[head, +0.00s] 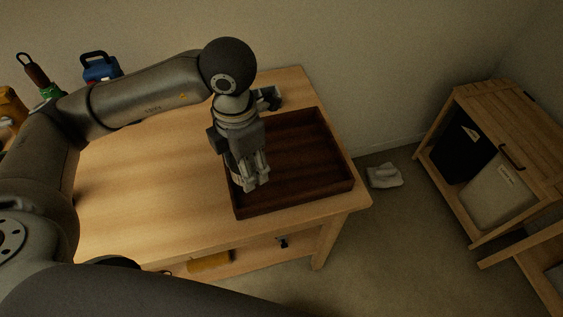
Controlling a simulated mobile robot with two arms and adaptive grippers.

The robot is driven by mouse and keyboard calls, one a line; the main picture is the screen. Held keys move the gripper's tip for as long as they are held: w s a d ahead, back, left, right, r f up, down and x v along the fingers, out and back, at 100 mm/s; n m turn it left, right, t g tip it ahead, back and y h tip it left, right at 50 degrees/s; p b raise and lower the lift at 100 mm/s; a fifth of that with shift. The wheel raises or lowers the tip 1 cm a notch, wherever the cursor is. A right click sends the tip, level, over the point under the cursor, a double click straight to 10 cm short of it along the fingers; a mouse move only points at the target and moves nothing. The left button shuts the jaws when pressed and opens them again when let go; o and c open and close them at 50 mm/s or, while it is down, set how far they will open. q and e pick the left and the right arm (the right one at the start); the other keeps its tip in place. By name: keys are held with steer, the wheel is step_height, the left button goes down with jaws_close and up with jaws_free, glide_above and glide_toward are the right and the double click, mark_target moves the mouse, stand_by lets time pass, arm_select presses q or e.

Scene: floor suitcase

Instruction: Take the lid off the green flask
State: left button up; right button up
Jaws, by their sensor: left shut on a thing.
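My left gripper (256,184) points down over the left part of a dark wooden tray (305,195) on the table. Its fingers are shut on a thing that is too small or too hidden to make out. I cannot tell whether the fingertips touch the tray's floor. At the far left, behind my left arm, a green thing (50,91) shows in part and may be the green flask. A dark reddish-brown piece with a loop (33,70) shows just above it; I cannot tell whether it is a lid. My right gripper is out of view.
A blue case with a dark handle (101,67) and a yellow-orange thing (10,106) stand at the back left. The wooden table (140,205) is mostly bare left of the tray. A wooden cabinet (515,125) with bins stands right.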

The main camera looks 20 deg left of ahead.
arm_select(q)
steer(key=f+n, duration=0.1)
steer(key=n, duration=0.3)
steer(key=n+p, duration=0.1)
steer(key=p, duration=0.1)
glide_above(270, 163)
step_height(270, 163, down, 10)
steer(key=shift+s+d+f, duration=0.1)
steer(key=shift+f, duration=0.15)
step_height(270, 163, down, 2)
steer(key=shift+f+p, duration=0.2)
steer(key=shift+p, duration=0.15)
steer(key=shift+f, duration=0.35)
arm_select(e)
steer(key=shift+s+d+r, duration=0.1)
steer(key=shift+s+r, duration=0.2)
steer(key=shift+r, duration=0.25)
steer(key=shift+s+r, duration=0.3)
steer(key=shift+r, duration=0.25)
arm_select(q)
steer(key=shift+f, duration=0.1)
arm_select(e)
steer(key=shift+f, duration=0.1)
